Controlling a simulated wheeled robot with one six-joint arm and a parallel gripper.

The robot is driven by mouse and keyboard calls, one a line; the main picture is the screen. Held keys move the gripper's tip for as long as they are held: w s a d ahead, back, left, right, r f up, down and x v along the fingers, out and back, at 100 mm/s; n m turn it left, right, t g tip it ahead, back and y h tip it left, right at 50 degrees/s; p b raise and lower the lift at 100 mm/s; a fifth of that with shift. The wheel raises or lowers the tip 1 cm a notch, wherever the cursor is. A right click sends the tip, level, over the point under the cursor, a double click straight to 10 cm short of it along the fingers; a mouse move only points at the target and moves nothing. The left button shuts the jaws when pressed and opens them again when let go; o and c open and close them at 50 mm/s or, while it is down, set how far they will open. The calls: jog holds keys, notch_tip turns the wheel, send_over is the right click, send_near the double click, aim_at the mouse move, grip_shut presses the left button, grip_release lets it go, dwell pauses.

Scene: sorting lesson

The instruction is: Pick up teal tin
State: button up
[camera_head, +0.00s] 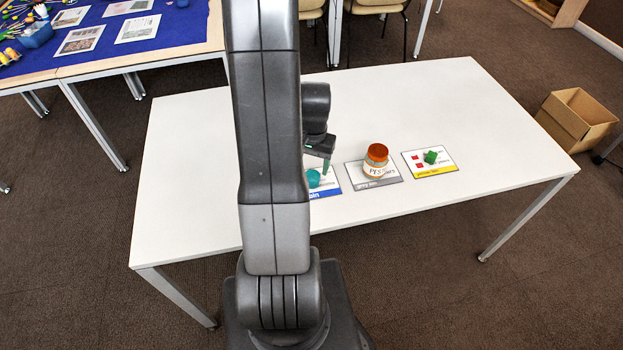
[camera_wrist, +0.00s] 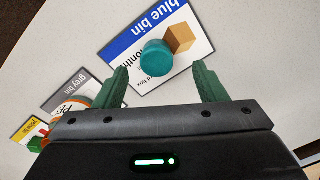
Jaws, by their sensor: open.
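The teal tin (camera_head: 314,178) sits on the blue-bordered card on the white table, partly hidden behind my arm in the head view. The tin shows between and beyond the fingertips, with nothing held. In the head view a green finger of my gripper (camera_head: 326,166) is above and close to the tin; contact cannot be told.
An orange-lidded jar (camera_head: 376,160) stands on the grey bin card (camera_head: 390,181). A green block (camera_head: 430,157) lies on the yellow bin card (camera_head: 447,169). The white table (camera_head: 480,110) is otherwise clear. A cardboard box (camera_head: 575,120) is on the floor at right.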

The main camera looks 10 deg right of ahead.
aim_at(312, 176)
jog(key=shift+w+d+f+p, duration=0.1)
jog(key=shift+d+f+p, duration=0.1)
jog(key=shift+f, duration=1.4)
jog(key=shift+w+d+f+p, duration=0.1)
jog(key=shift+f+p, duration=0.05)
jog(key=shift+f, duration=1.4)
jog(key=c, duration=1.1)
jog(key=shift+o, duration=0.2)
jog(key=shift+r, duration=0.1)
